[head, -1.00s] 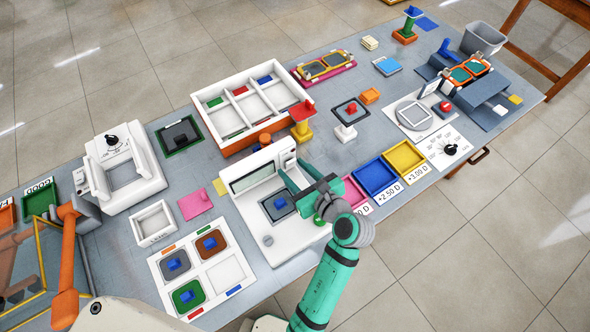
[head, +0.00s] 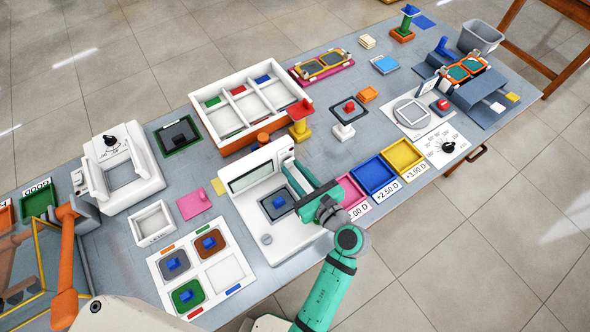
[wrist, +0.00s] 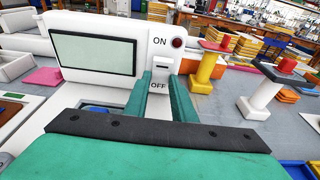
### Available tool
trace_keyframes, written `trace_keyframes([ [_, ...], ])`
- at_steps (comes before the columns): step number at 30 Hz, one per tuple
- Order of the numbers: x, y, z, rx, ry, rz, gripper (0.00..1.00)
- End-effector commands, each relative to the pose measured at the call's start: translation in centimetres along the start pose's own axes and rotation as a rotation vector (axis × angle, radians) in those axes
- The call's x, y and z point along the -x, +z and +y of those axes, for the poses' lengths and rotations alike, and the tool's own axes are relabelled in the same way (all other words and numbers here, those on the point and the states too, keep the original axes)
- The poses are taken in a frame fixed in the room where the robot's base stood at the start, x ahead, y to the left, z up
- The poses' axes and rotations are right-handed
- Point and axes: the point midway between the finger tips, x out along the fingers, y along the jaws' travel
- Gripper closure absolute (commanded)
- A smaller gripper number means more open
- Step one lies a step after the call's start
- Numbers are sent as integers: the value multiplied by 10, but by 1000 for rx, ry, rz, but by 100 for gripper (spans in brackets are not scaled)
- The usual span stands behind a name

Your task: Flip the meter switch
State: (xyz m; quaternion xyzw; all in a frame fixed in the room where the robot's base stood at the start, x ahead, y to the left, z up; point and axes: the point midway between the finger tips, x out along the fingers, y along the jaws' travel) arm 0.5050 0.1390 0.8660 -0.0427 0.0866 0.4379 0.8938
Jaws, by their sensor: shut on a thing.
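The white meter (head: 253,176) stands in the middle of the table in the head view, and its screen (wrist: 94,54) is at the left in the wrist view. The meter switch (wrist: 161,69) is a small white piece below a dark slot, between the ON and OFF labels. A dark red lamp (wrist: 177,43) sits beside ON. My gripper (wrist: 162,78) has its two teal fingers on either side of the switch, shut on it; the exact contact is hard to see. In the head view my gripper (head: 293,168) reaches the meter's right end. A blue-knobbed piece (head: 279,202) lies on the meter's base.
A yellow post with a red top (head: 300,116) and a white post with a dark square top (head: 346,120) stand close behind the meter. Pink, blue (head: 375,176) and yellow trays lie to the right. A white divided box (head: 240,101) is behind.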

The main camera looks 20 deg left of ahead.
Motion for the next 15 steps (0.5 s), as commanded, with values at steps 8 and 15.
trace_keyframes([
  [8,-2,-1,1,0,1,-30,99],
  [15,-2,-1,0,0,-1,-30,58],
])
